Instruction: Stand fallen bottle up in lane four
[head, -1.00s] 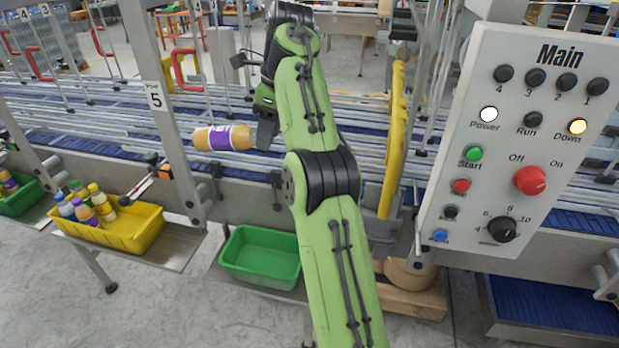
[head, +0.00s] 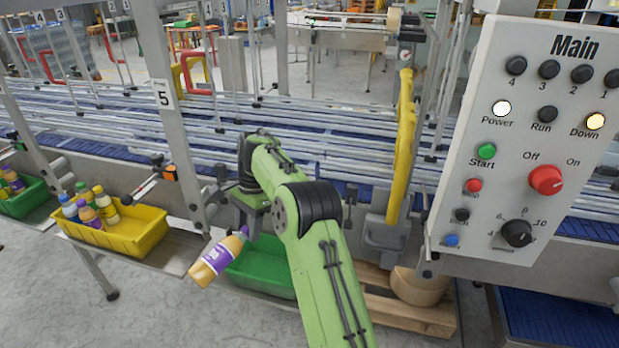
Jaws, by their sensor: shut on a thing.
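A bottle (head: 217,259) with orange contents and a purple label is tilted in the air, its cap end up and to the right. My gripper (head: 240,226) is shut on it near the cap end; the fingertips are partly hidden by my arm and the bottle. The bottle is in front of the conveyor, at the left side of the green bin. The conveyor lanes (head: 330,142) run across behind my arm, with metal guide rails over a blue belt. I see no fallen bottle in the visible stretch of the lanes.
The green bin (head: 262,270) looks empty where visible. A yellow bin (head: 140,238) with several bottles stands left of it, and another green bin (head: 24,202) farther left.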

